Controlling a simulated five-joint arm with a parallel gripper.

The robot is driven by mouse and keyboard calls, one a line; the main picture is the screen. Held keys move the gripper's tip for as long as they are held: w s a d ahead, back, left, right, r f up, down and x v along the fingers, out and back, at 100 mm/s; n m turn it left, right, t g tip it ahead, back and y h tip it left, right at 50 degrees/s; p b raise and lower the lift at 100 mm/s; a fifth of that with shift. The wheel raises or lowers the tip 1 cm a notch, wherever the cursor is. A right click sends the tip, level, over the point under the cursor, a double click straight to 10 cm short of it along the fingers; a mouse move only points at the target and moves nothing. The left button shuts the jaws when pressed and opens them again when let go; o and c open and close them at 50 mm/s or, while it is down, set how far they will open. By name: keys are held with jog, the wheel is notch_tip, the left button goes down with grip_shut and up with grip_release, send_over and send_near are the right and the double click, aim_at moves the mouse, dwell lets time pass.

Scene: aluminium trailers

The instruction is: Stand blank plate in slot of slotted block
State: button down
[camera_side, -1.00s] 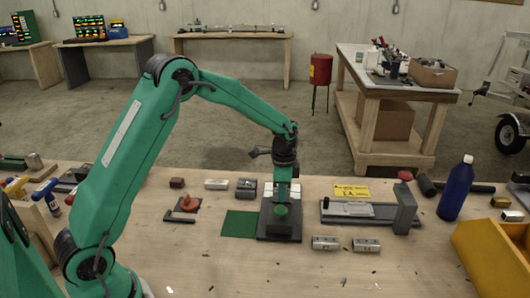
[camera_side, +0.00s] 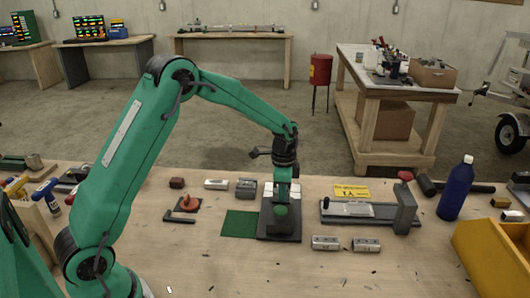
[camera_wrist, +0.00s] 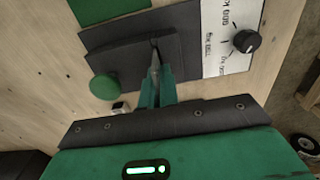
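My gripper (camera_wrist: 155,62) points down over the dark base plate of a small device (camera_side: 280,233), which has a round green button (camera_wrist: 104,87). In the wrist view its fingers are close together and come to a narrow grey tip over a dark raised part. No plate shows clearly between them. A thin pale plate (camera_side: 352,208) lies flat in a long grey fixture at right; I cannot tell if it is the blank plate. A small grey block with dark marks on top (camera_side: 246,187) stands behind the green mat; it may be the slotted block, but its slot is unclear.
A green mat (camera_side: 238,224) lies left of the device. Two metal blocks (camera_side: 325,243) (camera_side: 366,245) lie in front. A blue bottle (camera_side: 456,188), a yellow bin (camera_side: 495,260) and a yellow card (camera_side: 351,190) are at right. The front middle of the bench is mostly clear.

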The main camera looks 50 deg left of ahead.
jog(key=shift+f, duration=0.5)
jog(key=c, duration=1.6)
grip_release()
jog(key=shift+r, duration=0.15)
notch_tip(320, 180, up, 7)
jog(key=shift+f, duration=0.1)
jog(key=shift+r, duration=0.4)
